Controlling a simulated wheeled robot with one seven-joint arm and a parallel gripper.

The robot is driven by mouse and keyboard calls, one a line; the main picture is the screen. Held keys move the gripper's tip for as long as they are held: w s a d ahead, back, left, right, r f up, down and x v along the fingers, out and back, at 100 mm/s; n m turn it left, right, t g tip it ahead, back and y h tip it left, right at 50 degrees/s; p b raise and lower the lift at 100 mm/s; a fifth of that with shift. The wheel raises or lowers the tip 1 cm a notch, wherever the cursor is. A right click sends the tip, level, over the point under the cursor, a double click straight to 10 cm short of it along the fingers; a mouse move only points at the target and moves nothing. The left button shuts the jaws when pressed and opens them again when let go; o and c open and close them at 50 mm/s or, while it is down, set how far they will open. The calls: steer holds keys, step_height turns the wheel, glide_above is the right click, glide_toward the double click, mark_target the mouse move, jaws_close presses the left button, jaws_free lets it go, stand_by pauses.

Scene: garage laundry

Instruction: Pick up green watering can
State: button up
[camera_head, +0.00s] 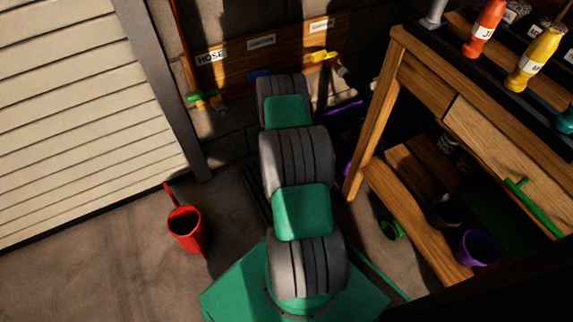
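No green watering can shows clearly. A small green object (392,229) with a dark opening lies on the floor at the left foot of the workbench. It is partly hidden, and I cannot tell whether it is the green watering can. My arm, with grey and green links, stretches from the bottom centre toward the back wall. My gripper is not visible; the arm's own links hide its far end.
A wooden workbench (400,75) stands at the right, with red and yellow bottles on top. Its lower shelf holds a purple pot (478,247). A hose board (262,47) with taps is on the back wall. A shutter door (80,120) is at the left. The floor at lower left is clear.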

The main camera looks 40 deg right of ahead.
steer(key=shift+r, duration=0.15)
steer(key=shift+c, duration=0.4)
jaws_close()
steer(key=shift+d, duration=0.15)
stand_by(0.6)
